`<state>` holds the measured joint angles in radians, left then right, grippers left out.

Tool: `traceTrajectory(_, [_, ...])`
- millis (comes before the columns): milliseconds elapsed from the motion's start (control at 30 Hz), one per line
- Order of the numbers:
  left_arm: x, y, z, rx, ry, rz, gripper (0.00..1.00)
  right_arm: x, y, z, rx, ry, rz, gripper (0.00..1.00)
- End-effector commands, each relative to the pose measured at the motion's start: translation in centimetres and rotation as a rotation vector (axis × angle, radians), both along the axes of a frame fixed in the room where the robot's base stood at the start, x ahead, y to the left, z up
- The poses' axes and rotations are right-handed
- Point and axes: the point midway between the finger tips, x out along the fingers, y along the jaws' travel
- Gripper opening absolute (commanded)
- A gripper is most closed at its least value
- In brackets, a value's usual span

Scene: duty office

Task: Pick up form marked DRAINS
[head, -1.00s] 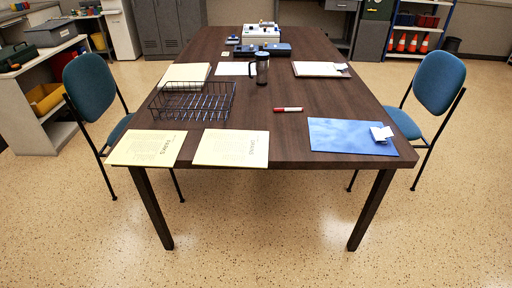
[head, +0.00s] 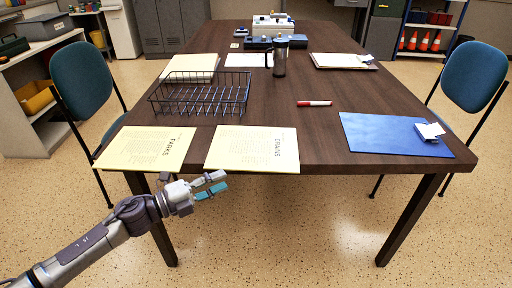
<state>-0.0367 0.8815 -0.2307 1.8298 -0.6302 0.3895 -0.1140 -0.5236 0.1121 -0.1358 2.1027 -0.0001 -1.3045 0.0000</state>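The form marked DRAINS (head: 248,150) is a pale yellow sheet lying flat at the table's near edge, its front edge slightly over the rim. Its printed word runs sideways along its right side. A similar form marked PARKS (head: 140,149) lies to its left with a gap between. My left gripper (head: 219,184) is in front of the table, just below the near edge, under the left corner of the DRAINS form in the picture. Its two fingers are apart with nothing between them. My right gripper is not in view.
A black wire basket (head: 200,95) stands behind the forms. A red marker (head: 314,103) and a blue folder (head: 390,136) with a white clip lie to the right on the dark table (head: 320,140). Blue chairs stand at left (head: 84,78) and right (head: 472,76).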

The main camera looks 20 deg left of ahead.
Motion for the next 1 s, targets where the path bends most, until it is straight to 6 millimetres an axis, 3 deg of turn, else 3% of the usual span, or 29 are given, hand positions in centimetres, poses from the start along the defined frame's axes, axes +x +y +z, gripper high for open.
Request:
traceTrajectory(633, [5.5,-5.0,0.0,-0.003,-0.001,0.002,0.34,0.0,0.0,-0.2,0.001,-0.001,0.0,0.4])
traceTrajectory(933, [5.9,-5.5,-0.2,-0.002,0.002,0.003,0.34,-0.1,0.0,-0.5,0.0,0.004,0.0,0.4])
traceTrajectory(1000, [5.9,-5.5,-0.2,-0.002,0.002,0.002,0.26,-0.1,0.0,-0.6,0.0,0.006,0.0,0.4])
